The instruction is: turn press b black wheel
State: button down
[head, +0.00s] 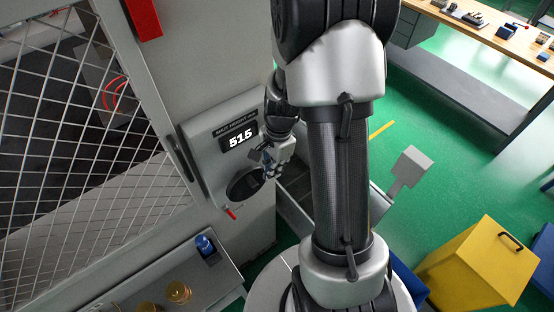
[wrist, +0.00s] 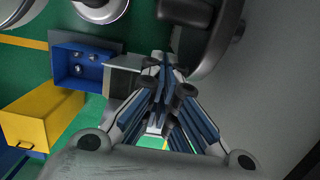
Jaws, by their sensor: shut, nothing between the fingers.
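The black wheel (head: 243,185) sits on the grey press panel below a display (head: 240,139) that reads 515. In the wrist view the wheel (wrist: 217,45) shows as a dark curved rim at the upper right. My gripper (head: 270,172) is at the wheel's right edge in the head view. In the wrist view my gripper (wrist: 160,65) is shut, its blue-padded fingers meeting left of the rim with nothing between them. I cannot tell whether the fingertips touch the wheel. My gripper hides part of the wheel's right side in the head view.
A small red-handled lever (head: 231,213) is below the wheel. A mesh guard (head: 75,130) stands at left. A blue bottle (head: 205,245) stands on the ledge below. A yellow bin (head: 473,262) and blue bin (wrist: 82,67) stand on the green floor. A workbench (head: 480,40) is at upper right.

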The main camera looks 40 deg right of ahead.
jog(key=shift+a+r, duration=0.4)
jog(key=shift+a, duration=0.2)
jog(key=shift+a+r, duration=0.35)
jog(key=shift+a, duration=0.25)
jog(key=shift+a+r+p, duration=0.3)
jog(key=shift+a+p, duration=0.1)
jog(key=shift+a, duration=0.1)
jog(key=shift+a+r+p, duration=0.25)
jog(key=shift+a+p, duration=0.1)
jog(key=shift+a, duration=0.1)
jog(key=shift+s+a, duration=0.1)
jog(key=shift+a, duration=0.1)
jog(key=shift+d, duration=0.1)
